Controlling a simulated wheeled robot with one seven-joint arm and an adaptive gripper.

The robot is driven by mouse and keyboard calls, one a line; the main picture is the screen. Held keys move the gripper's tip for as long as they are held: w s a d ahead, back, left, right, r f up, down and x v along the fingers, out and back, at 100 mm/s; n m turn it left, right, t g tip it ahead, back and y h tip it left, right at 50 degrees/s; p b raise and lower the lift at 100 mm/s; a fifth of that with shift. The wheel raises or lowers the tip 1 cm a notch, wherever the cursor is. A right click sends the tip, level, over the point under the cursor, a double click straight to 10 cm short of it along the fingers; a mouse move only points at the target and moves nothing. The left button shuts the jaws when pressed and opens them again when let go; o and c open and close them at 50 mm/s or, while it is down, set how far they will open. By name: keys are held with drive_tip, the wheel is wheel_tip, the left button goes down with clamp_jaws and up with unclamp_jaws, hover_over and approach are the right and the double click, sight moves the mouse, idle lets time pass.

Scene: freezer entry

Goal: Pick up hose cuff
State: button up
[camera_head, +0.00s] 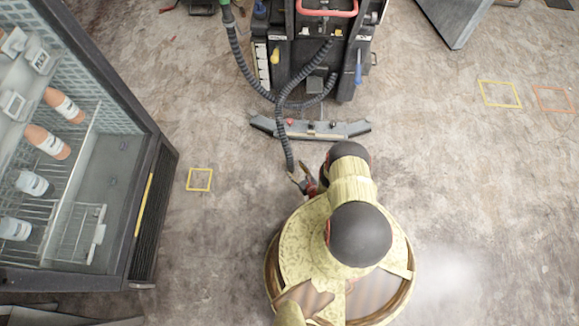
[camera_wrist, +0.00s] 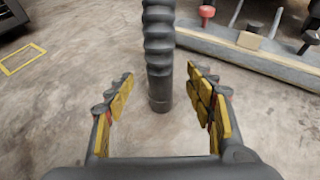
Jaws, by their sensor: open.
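The hose cuff (camera_wrist: 159,92) is the dark grey smooth end of a ribbed hose. In the wrist view it hangs upright between the two yellow-padded fingers of my gripper (camera_wrist: 164,108), a little beyond the fingertips or between them; the exact depth is hard to tell. My gripper is open, with floor visible on both sides of the cuff. In the head view the hose (camera_head: 284,130) runs down from the machine to the cuff end (camera_head: 290,165), beside my gripper (camera_head: 298,180), which is partly hidden by my arm.
A floor-cleaning machine (camera_head: 320,50) stands at the top with a grey squeegee bar (camera_head: 311,129) in front, also in the wrist view (camera_wrist: 245,50). An open freezer cabinet (camera_head: 140,190) with bottles is at left. Yellow floor markings (camera_head: 199,179) lie nearby.

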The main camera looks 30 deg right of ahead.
sight(291, 164)
drive_tip(key=b+x, duration=0.1)
drive_tip(key=x, duration=0.2)
drive_tip(key=b+x, duration=0.1)
drive_tip(key=x, duration=0.1)
drive_tip(key=shift+w+f+b, duration=0.3)
drive_tip(key=shift+f, duration=0.05)
drive_tip(key=shift+w, duration=0.3)
drive_tip(key=shift+c, duration=0.4)
drive_tip(key=c, duration=1.1)
drive_tip(key=shift+c, duration=0.5)
drive_tip(key=shift+r, duration=0.15)
